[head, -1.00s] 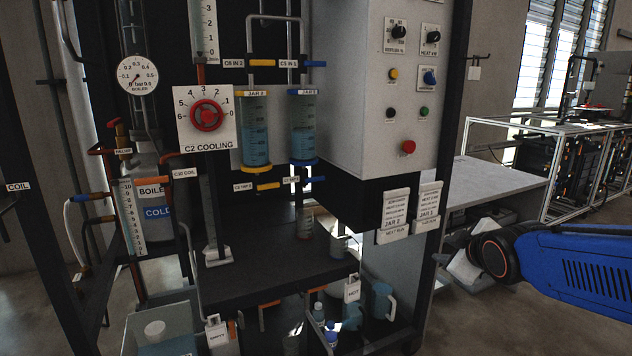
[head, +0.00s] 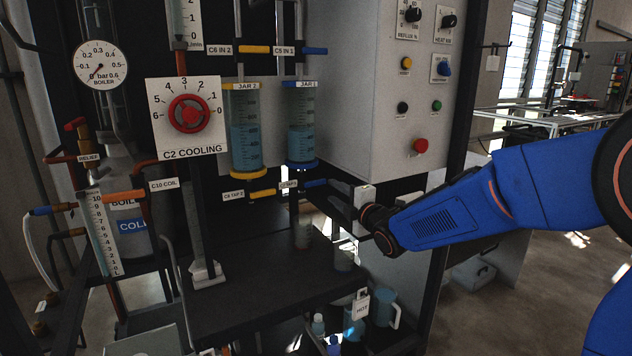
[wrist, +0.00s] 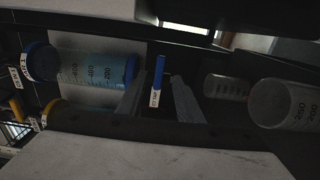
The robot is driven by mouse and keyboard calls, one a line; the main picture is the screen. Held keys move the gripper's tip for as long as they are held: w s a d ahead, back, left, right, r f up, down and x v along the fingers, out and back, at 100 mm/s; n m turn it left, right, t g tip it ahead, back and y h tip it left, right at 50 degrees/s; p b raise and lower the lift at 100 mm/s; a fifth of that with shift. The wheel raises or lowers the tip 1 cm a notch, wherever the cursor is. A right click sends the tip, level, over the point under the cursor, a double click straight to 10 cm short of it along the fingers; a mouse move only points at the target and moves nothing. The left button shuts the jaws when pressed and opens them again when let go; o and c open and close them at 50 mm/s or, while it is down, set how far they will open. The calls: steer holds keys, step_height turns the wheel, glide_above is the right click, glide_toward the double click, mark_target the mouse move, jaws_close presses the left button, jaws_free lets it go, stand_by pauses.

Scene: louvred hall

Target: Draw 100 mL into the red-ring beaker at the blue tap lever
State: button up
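The blue tap lever (head: 314,183) sticks out below the blue-rimmed JAR 1 (head: 301,128). In the wrist view the lever (wrist: 159,72) stands in the gap between the fingers of my gripper (wrist: 158,88), which are apart; I cannot tell whether they touch it. In the head view my gripper (head: 344,205) is just right of the lever. Two clear beakers stand on the dark shelf below, one further back (head: 303,233) and one nearer (head: 343,255). They also show in the wrist view, the smaller (wrist: 226,88) and larger (wrist: 285,103).
The yellow tap lever (head: 262,194) sits left, under JAR 2 (head: 246,130). The red C2 COOLING knob (head: 189,114) is further left. The grey control cabinet (head: 365,90) rises close above my gripper. The dark shelf (head: 250,295) has bare room at its front.

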mark_target(321, 183)
steer(key=shift+x, duration=4.75)
jaws_close()
